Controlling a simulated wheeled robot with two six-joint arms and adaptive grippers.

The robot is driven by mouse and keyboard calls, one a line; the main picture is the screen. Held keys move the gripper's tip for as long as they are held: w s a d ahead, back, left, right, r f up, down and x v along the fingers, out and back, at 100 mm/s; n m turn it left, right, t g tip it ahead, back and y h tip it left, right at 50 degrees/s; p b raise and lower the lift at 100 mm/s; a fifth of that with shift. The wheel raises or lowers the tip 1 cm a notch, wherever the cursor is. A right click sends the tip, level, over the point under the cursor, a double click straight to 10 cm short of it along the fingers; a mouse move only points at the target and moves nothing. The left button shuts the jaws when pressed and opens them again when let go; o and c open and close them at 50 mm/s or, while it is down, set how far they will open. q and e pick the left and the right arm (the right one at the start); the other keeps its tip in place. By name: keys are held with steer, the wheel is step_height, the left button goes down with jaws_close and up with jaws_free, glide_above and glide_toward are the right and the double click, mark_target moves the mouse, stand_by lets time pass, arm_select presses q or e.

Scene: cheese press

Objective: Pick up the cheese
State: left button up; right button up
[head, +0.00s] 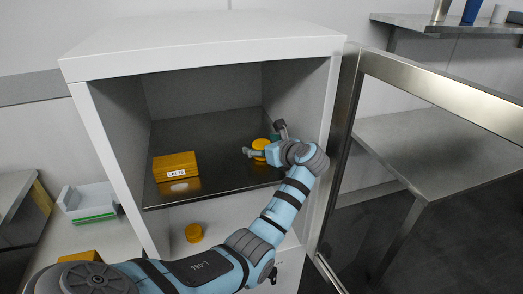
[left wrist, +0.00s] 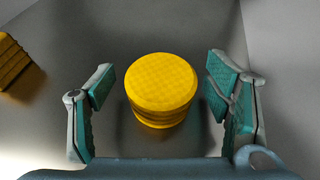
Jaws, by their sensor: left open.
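A round yellow cheese (head: 259,144) stands on the dark shelf inside the open white cabinet, toward its right side. In the left wrist view the cheese (left wrist: 161,82) sits upright between the two fingers, with a gap on both sides. My left gripper (head: 264,139) is open and reaches into the cabinet; its teal finger pads (left wrist: 159,75) flank the cheese without visible contact. The gripper partly hides the cheese in the head view. My right gripper is not in view.
A yellow block labelled "Lot 75" (head: 175,166) sits left on the shelf (head: 222,129). The cabinet's side walls are close; its glass door (head: 448,89) stands open at right. A small round yellow piece (head: 194,232) is below the shelf. A white tray (head: 89,202) is at left.

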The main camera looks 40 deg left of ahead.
arm_select(q)
steer(key=shift+w+a+f, duration=0.1)
steer(key=shift+w+f, duration=0.05)
steer(key=shift+w, duration=0.1)
steer(key=shift+s, duration=0.2)
steer(key=c, duration=1.3)
steer(key=shift+r, duration=0.25)
steer(key=shift+c, duration=0.2)
